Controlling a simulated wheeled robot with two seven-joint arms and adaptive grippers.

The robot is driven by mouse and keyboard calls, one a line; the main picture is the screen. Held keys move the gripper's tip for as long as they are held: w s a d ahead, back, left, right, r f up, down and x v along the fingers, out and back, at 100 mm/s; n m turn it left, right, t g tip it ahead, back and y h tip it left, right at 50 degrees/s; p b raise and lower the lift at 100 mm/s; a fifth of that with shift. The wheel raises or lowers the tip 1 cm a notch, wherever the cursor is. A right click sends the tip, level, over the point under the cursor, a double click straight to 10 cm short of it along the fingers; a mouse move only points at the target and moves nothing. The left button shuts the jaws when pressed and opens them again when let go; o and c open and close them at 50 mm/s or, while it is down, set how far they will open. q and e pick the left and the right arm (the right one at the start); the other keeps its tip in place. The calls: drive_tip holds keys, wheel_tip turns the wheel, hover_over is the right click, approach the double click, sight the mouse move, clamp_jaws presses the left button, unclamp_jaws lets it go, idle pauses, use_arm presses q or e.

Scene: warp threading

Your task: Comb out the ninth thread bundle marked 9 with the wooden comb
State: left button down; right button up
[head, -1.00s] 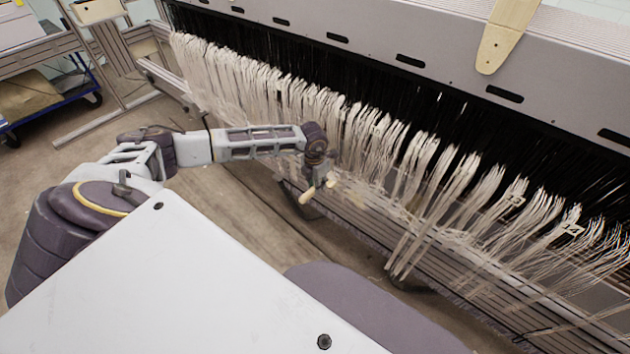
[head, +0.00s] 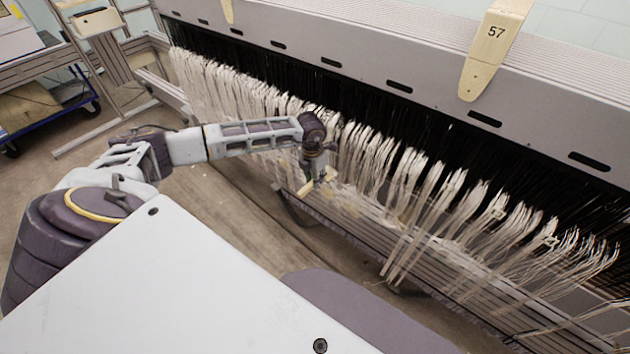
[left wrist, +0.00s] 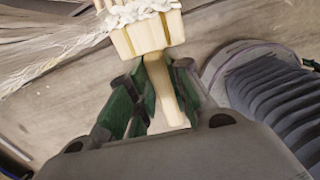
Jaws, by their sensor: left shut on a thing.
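My left gripper (head: 322,178) reaches in from the left to the front of the hanging pale thread bundles (head: 375,160). In the left wrist view the left gripper (left wrist: 158,95) is shut on the handle of the wooden comb (left wrist: 148,36). The comb's pale head points up in that view, with white threads (left wrist: 135,14) across its toothed end. In the head view the comb (head: 308,187) is small and partly hidden by the gripper. Number tags on some bundles are too small to read, so I cannot tell which bundle is marked 9. My right gripper is not in view.
The grey loom beam (head: 350,65) runs diagonally above the threads. A wooden piece marked 57 (head: 488,60) hangs over it. A slatted metal rail (head: 365,232) runs below the bundles. A blue cart (head: 48,128) stands at the far left.

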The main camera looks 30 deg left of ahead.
use_arm(q)
wheel_tip(320, 180, up, 12)
drive_tip(key=w+p, duration=0.1)
drive_tip(key=p, duration=0.5)
drive_tip(key=shift+r, duration=0.2)
drive_tip(key=shift+w+d, duration=0.1)
drive_tip(key=shift+w, duration=0.4)
idle(1.8)
drive_tip(key=shift+b, duration=0.3)
drive_tip(key=shift+f+b, duration=1.3)
drive_tip(key=shift+f, duration=0.5)
drive_tip(key=shift+f+b, duration=1.4)
drive_tip(key=shift+f, duration=0.45)
